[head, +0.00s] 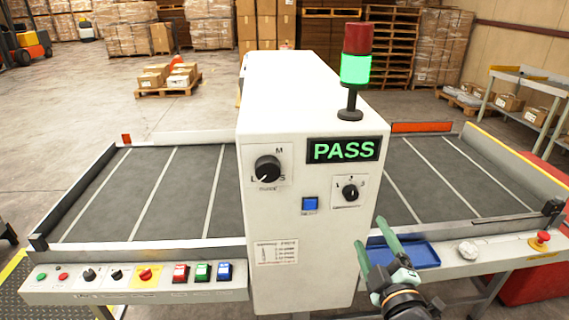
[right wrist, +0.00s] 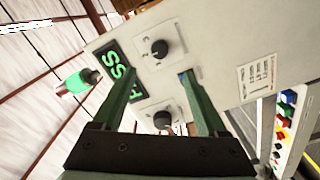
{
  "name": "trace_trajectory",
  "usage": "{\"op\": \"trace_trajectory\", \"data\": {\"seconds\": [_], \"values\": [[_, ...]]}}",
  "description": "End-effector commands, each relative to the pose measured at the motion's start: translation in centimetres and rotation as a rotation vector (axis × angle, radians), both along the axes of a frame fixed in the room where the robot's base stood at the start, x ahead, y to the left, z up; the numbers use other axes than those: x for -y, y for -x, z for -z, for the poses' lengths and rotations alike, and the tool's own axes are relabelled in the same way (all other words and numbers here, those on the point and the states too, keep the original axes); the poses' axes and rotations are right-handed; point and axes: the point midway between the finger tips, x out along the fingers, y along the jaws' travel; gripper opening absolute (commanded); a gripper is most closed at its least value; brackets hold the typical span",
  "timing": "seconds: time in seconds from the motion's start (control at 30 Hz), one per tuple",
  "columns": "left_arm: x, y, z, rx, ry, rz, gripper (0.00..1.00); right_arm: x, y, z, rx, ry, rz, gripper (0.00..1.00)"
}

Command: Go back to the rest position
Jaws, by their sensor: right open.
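My right gripper (head: 370,232) is in front of the lower right part of the white machine (head: 300,215), beside the blue tray (head: 402,253). Its two green fingers are apart with nothing between them. In the right wrist view the open fingers of the right gripper (right wrist: 156,76) point at the machine's front panel (right wrist: 215,60), which appears tilted. A lit PASS display (head: 343,150), two black knobs and a blue button (head: 310,204) are on the panel. My left gripper is in neither view.
A dark conveyor (head: 140,190) with white lines runs left and right of the machine. A control strip (head: 60,298) with coloured buttons is at front left. A red stop button (head: 541,238) is at front right. A green-lit signal lamp (head: 355,70) stands on top. Pallets and boxes stand behind.

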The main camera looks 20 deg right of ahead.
Motion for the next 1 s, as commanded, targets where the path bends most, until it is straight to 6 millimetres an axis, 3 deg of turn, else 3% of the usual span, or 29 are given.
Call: {"op": "trace_trajectory", "data": {"seconds": [0.07,0.17,0.27,0.37,0.5,0.6,0.7,0.8,1.0], "values": [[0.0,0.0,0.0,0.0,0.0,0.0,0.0,-0.1,0.0,0.2,-0.004,-0.004,-0.002,0.76],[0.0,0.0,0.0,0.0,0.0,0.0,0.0,-0.7,0.1,2.1,-0.039,-0.055,-0.02,0.76],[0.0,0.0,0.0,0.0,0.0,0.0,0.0,-2.3,0.6,6.7,-0.125,-0.182,-0.058,0.76],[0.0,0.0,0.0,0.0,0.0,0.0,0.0,-4.9,2.3,13.1,-0.25,-0.376,-0.092,0.76],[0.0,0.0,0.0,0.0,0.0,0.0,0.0,-8.9,6.5,21.5,-0.428,-0.663,-0.096,0.76],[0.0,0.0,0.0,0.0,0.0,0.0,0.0,-11.3,9.8,25.9,-0.534,-0.834,-0.07,0.76],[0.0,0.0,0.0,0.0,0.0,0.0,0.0,-13.1,12.5,28.7,-0.606,-0.956,-0.04,0.76],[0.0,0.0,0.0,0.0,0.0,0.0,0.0,-14.2,14.2,30.2,-0.649,-1.027,-0.018,0.76],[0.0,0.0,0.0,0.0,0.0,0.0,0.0,-14.5,14.7,30.7,-0.661,-1.05,-0.01,0.76]]}}
